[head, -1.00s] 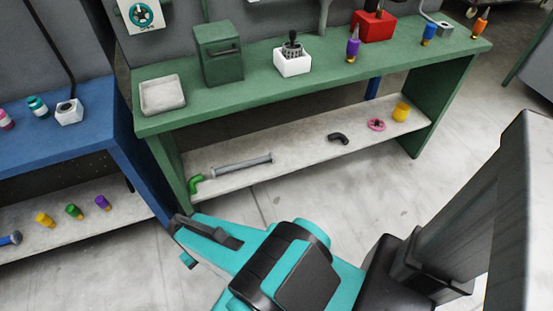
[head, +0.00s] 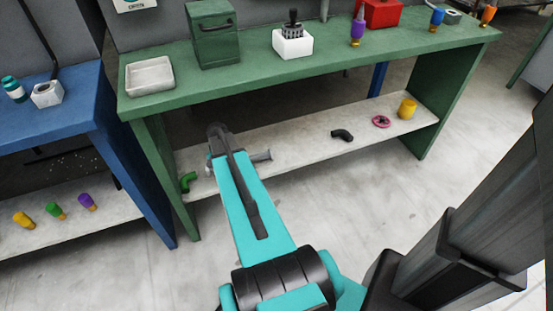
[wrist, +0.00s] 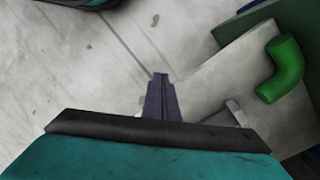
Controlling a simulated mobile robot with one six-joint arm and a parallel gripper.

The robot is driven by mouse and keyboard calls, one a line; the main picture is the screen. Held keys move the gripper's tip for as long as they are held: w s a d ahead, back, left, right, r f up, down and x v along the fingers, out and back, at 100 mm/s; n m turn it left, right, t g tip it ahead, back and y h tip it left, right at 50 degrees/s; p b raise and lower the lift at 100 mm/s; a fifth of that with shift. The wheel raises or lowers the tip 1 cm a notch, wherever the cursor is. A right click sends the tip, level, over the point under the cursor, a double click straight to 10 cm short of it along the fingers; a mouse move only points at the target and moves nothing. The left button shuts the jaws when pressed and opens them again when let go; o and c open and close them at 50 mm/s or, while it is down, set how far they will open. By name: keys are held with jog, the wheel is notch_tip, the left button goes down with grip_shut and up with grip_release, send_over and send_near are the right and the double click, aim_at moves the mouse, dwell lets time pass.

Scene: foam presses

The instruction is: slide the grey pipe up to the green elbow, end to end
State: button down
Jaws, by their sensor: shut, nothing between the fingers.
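The green elbow (head: 187,182) lies near the left end of the lower shelf; it also shows in the wrist view (wrist: 284,70), right of my fingers. The grey pipe (head: 262,155) lies to its right, mostly hidden behind my arm; its right end shows. In the wrist view a bit of the pipe (wrist: 234,110) shows past my gripper's body. My gripper (wrist: 160,82) is shut and empty, its fingertips seen over the floor by the shelf's edge. In the head view my arm hides the fingers. I cannot tell the gap between pipe and elbow.
The lower shelf (head: 290,158) sits under the green bench top (head: 240,75). A black elbow (head: 342,135), a pink ring-shaped part (head: 381,121) and a yellow piece (head: 407,108) lie further right. The bench's left leg (head: 165,175) stands close to the green elbow.

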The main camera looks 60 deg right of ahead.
aim_at(256, 157)
jog(key=s+d+r+m+b, duration=0.1)
jog(key=d, duration=0.4)
jog(key=s+d+r+m+b, duration=0.1)
jog(key=d+m, duration=0.1)
jog(key=d, duration=0.3)
jog(key=d+r+m+t+b, duration=0.1)
jog(key=d+m+b, duration=0.1)
jog(key=d, duration=0.3)
jog(key=shift+s+r, duration=0.25)
jog(key=shift+s, duration=0.15)
jog(key=s+d+r+m+h+b, duration=0.1)
jog(key=s+d+r+m+b, duration=0.2)
jog(key=d, duration=0.9)
jog(key=s+r+m, duration=0.2)
jog(key=s+r, duration=0.1)
jog(key=s, duration=0.1)
jog(key=shift+s+d+t+b, duration=0.15)
jog(key=shift+s+t+b, duration=0.05)
jog(key=shift+t+b, duration=0.1)
jog(key=shift+f, duration=0.2)
notch_tip(256, 157, down, 10)
jog(key=b, duration=0.3)
jog(key=shift+f, duration=0.1)
jog(key=shift+w+a+b, duration=0.5)
jog(key=shift+w+a, duration=0.35)
jog(key=shift+w+a+r, duration=0.25)
jog(key=shift+w+a, duration=0.3)
jog(key=shift+w, duration=0.05)
jog(key=shift+w+a+r, duration=0.1)
jog(key=shift+w, duration=0.05)
